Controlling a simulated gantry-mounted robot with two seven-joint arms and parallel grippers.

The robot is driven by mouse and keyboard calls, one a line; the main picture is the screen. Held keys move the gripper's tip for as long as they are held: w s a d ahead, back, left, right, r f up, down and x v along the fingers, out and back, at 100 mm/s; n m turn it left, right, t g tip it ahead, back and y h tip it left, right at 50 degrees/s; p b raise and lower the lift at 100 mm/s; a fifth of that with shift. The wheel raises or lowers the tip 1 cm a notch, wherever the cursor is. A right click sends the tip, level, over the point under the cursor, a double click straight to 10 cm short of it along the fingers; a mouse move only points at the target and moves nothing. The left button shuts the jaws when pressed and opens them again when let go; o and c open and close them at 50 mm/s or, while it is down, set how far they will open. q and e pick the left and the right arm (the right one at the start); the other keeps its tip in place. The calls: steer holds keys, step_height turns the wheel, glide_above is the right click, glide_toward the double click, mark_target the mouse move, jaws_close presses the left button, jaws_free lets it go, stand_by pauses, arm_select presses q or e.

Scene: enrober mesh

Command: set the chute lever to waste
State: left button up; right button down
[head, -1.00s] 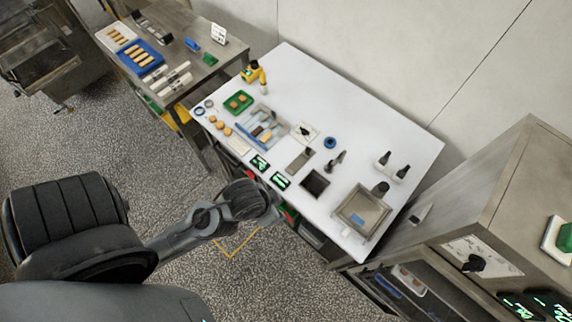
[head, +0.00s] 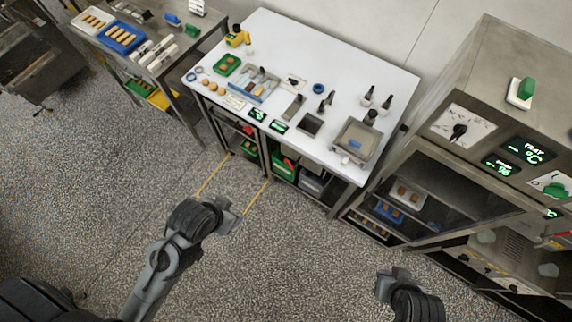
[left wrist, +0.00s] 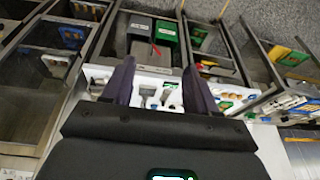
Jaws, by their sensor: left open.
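A small dark upright lever (head: 326,101) stands on the white table beside a dark square opening (head: 310,124); it looks like the chute lever, but its setting is too small to read. My left gripper (head: 229,216) is over the floor in front of the table, apart from the lever. In the left wrist view, its two dark fingers (left wrist: 160,88) are spread with nothing held, and the table top shows between and beyond them. My right gripper (head: 394,280) is low at the right, over the floor, away from the table; its jaws are unclear.
The white table (head: 350,60) also carries a metal tray (head: 356,139), dark-topped bottles (head: 386,103), a green tray (head: 227,65) and small displays (head: 278,126). A steel cabinet (head: 490,80) with a dial stands at right. A side table (head: 165,65) stands at left. Open floor lies in front.

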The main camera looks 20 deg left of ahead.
arm_select(q)
steer(key=shift+s+f, duration=0.1)
steer(key=shift+s, duration=0.2)
